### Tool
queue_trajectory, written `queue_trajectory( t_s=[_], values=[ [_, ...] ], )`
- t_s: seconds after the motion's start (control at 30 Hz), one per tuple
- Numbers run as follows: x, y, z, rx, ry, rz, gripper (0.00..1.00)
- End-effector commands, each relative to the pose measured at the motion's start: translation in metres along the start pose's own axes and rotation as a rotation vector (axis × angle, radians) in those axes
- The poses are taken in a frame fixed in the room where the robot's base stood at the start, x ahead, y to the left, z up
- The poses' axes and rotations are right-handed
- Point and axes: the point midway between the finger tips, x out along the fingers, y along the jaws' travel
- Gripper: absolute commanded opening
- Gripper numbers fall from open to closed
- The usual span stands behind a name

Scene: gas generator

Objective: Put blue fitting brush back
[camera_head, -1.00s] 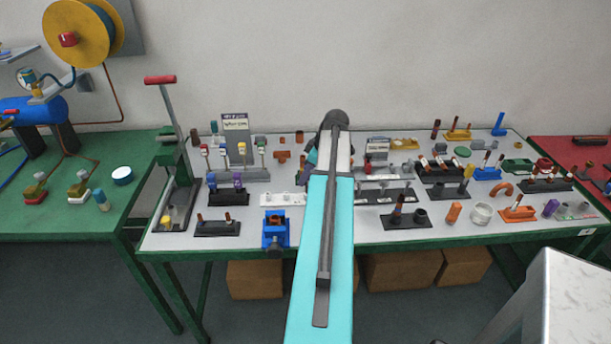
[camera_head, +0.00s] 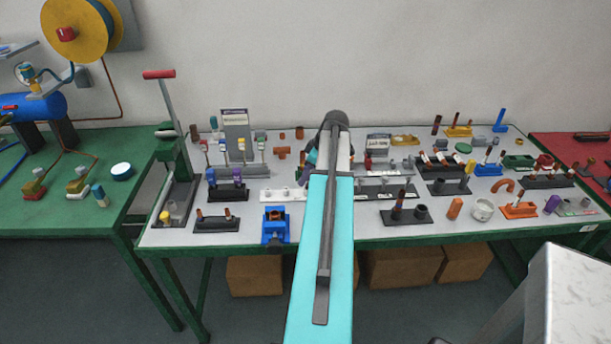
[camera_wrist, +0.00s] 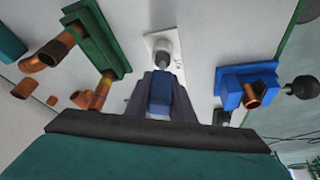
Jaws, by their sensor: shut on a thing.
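In the wrist view, the blue fitting brush (camera_wrist: 160,95) shows as a blue block between my gripper's grey fingers. My gripper (camera_wrist: 158,80) is shut on it. A short grey end sticks out beyond the blue part and overlaps a pale round post on a white plate (camera_wrist: 152,38). I cannot tell whether they touch. A grey brush stand (camera_head: 235,125) with several coloured handles stands at the left-middle of the white-topped table.
A blue vise (camera_head: 275,228) stands at the table's front edge; it also shows in the wrist view (camera_wrist: 233,75) with a copper fitting. A green rack (camera_wrist: 100,38) with copper fittings lies left of the fingers. Several small racks and loose fittings crowd the table (camera_head: 365,230).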

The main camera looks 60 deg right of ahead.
Motion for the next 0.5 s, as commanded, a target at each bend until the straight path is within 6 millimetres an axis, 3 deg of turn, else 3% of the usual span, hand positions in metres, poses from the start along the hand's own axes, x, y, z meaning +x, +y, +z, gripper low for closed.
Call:
queue_trajectory(
  t_s=[0.5],
  values=[
    [0.0098, 0.0, 0.0041, 0.0, 0.0, 0.0, 0.06]
  ],
)
